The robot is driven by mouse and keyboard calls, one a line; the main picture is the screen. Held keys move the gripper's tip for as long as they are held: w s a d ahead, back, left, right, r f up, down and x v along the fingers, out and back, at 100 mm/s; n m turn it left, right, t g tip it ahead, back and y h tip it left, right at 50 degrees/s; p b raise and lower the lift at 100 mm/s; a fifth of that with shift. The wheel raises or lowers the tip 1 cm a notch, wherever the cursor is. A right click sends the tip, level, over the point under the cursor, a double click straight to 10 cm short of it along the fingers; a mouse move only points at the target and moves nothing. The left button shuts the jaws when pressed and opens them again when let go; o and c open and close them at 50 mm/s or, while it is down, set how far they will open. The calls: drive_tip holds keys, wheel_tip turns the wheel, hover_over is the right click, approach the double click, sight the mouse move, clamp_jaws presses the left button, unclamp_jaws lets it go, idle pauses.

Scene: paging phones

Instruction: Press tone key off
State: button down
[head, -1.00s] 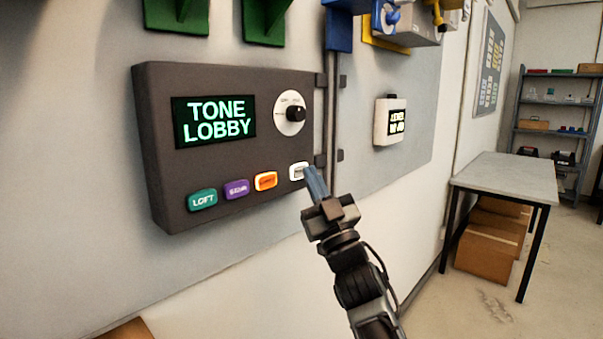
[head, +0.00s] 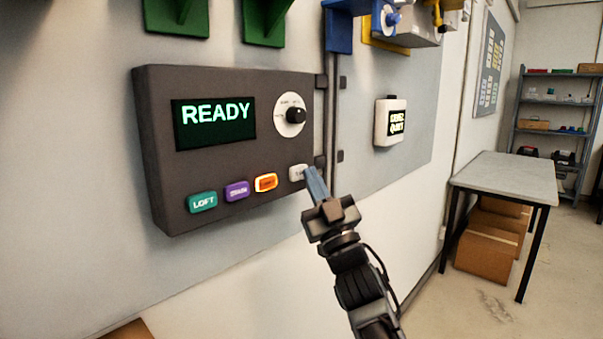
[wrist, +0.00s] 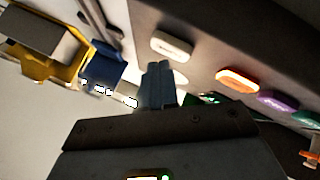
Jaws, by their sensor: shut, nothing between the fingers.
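The dark paging panel (head: 230,85) is on the wall, and its screen (head: 215,120) reads READY. Along its lower edge are a teal LOFT key (head: 202,202), a purple key (head: 237,191), an orange key (head: 265,182) with a bright rim, and a white key (head: 297,173) at the right end. The white key shows unlit; its label is too small to read surely. My gripper (head: 316,180) is shut and empty, its tips just right of the white key. In the wrist view the white key (wrist: 171,46) is just beyond the fingertips (wrist: 158,68), seemingly apart from them.
A white knob dial (head: 290,115) sits above the white key. A small white box with a screen (head: 390,121) is on the wall to the right. Blue and yellow brackets hang above it. A grey table (head: 505,178) stands at the right.

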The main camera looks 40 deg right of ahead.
drive_tip(key=s+p, duration=0.2)
drive_tip(key=s, duration=0.4)
idle(0.5)
